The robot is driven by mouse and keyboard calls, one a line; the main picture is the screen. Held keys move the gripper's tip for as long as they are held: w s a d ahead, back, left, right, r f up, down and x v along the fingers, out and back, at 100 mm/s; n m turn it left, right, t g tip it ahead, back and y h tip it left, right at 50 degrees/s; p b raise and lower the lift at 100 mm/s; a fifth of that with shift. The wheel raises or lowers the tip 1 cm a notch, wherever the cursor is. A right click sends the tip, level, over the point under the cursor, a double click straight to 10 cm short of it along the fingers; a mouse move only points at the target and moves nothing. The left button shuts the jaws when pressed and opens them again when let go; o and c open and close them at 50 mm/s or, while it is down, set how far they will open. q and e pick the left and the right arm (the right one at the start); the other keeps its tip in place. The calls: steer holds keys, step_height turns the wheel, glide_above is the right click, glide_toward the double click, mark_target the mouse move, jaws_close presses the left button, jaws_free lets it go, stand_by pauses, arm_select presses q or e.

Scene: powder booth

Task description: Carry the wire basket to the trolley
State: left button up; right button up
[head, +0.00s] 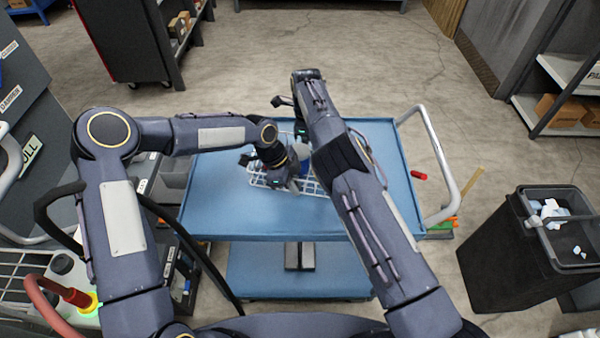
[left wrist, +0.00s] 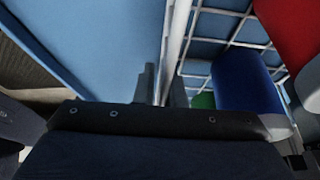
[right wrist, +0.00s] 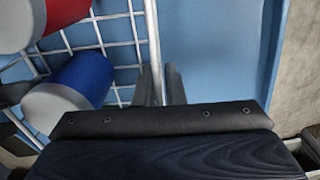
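The white wire basket (head: 312,187) is over the blue top tray of the trolley (head: 225,212), partly hidden by my arms. I cannot tell whether it rests on the tray or hangs just above it. It holds blue and red cylinders with grey ends; a blue one (left wrist: 245,92) and a red one (right wrist: 66,12) show in the wrist views. Something green shows beneath in the left wrist view. My left gripper (left wrist: 164,88) has its fingers closed around one side rim.
The trolley's pale handle (head: 440,165) rises at its right, near a small red object (head: 419,176). A black bin (head: 505,245) stands at the right. A shelf with boxes (head: 565,110) is beyond it. Grey equipment stands at the left. The floor behind the trolley is open.

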arm_select(q)
steer(key=shift+o, duration=1.4)
steer(key=shift+r, duration=0.1)
arm_select(e)
steer(key=shift+o, duration=1.4)
arm_select(q)
steer(key=v, duration=1.1)
steer(key=shift+a+r, duration=0.2)
steer(key=shift+r, duration=0.1)
arm_select(e)
steer(key=shift+r, duration=0.1)
arm_select(q)
steer(key=shift+r, duration=0.1)
arm_select(e)
steer(key=shift+r, duration=0.25)
step_height(320, 180, up, 11)
steer(key=shift+r, duration=0.2)
steer(key=shift+d, duration=0.1)
